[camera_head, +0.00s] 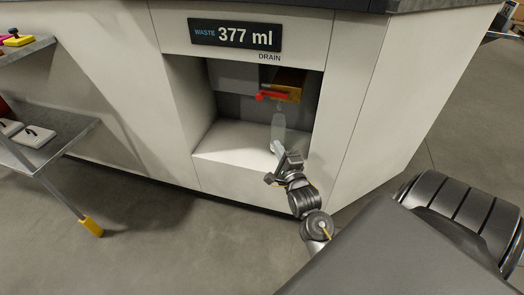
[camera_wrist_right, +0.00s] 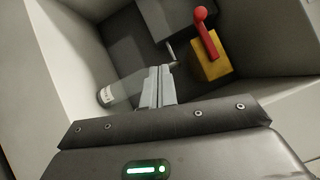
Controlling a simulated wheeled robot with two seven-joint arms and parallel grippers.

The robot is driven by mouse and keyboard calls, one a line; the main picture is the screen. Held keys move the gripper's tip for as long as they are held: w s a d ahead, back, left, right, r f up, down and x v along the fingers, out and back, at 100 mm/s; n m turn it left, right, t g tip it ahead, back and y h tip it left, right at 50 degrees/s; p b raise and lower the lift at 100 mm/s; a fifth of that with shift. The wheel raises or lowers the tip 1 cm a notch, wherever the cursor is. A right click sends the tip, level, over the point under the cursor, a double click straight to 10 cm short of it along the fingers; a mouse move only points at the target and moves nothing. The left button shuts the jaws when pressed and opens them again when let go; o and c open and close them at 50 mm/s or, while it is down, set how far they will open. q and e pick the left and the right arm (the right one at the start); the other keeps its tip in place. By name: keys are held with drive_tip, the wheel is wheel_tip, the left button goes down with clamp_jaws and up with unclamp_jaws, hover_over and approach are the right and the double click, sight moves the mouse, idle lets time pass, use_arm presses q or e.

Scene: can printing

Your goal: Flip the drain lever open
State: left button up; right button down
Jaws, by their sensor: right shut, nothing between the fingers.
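The drain lever (camera_head: 272,96) is red and lies across the front of a yellow valve block (camera_head: 290,92) at the top of the recess. In the right wrist view the red lever (camera_wrist_right: 206,35) has a round knob and sits on the yellow block (camera_wrist_right: 211,68). My right gripper (camera_head: 277,147) is at the recess opening, below the lever and apart from it. Its fingers (camera_wrist_right: 160,72) are shut with nothing between them, left of and below the valve block in the wrist view. My left gripper is not in view.
A translucent bottle (camera_head: 278,128) is in the recess under the valve, close to my right fingers; it also shows in the wrist view (camera_wrist_right: 122,75). A display (camera_head: 235,36) above reads waste 377 ml. The recess floor (camera_head: 225,145) is clear at left. A shelf (camera_head: 75,128) stands left.

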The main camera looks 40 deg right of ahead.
drive_tip(key=a+f+n+g+y+p, duration=0.2)
drive_tip(key=a+f+n+p, duration=0.1)
drive_tip(key=f, duration=0.5)
drive_tip(key=s+a+f+n+g+y+p, duration=0.1)
drive_tip(key=a+f+n+g+y+p, duration=0.1)
drive_tip(key=f+n, duration=0.4)
drive_tip(key=shift+a+f+g+p, duration=0.5)
drive_tip(key=shift+a+f+p, duration=0.75)
drive_tip(key=shift+a+f, duration=0.1)
drive_tip(key=shift+r, duration=0.1)
